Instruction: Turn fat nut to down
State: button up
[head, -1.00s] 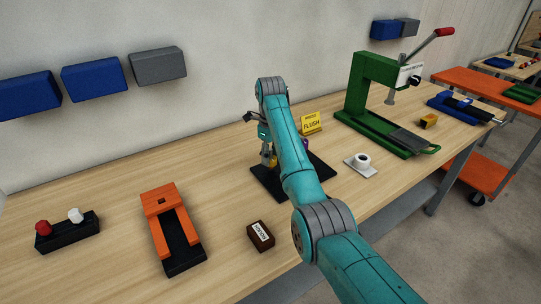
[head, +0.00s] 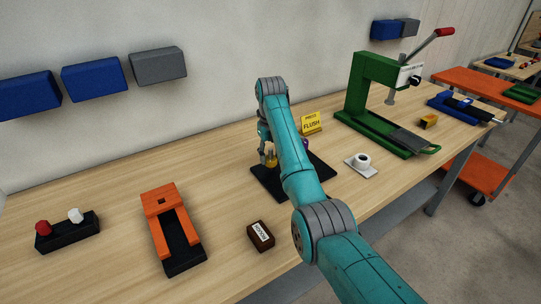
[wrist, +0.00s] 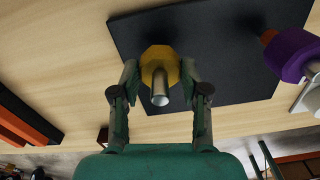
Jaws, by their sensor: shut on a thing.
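The fat nut (wrist: 160,57) is yellow and faceted, with a silver bolt end sticking out of its middle toward the wrist camera. It sits over a black plate (wrist: 215,85). My gripper (wrist: 160,72) has one finger on each side of the nut and is shut on it. In the head view the yellow nut (head: 270,161) shows small beside my gripper (head: 267,155), above the black plate (head: 265,186), partly hidden by my arm. A purple part with an orange end (wrist: 290,52) stands at the plate's right side in the wrist view.
A yellow "FLUSH" sign (head: 311,123) stands behind the plate. A green press (head: 375,105) and a white piece with a round top (head: 361,164) are to the right. An orange fixture (head: 163,205) and a brown labelled block (head: 261,235) are nearer. Bare table lies left of the plate.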

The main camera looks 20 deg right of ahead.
jog(key=shift+w+r, duration=0.1)
jog(key=shift+r, duration=0.15)
jog(key=o, duration=1.1)
jog(key=shift+o, duration=0.2)
jog(key=shift+f, duration=0.1)
jog(key=shift+n, duration=0.3)
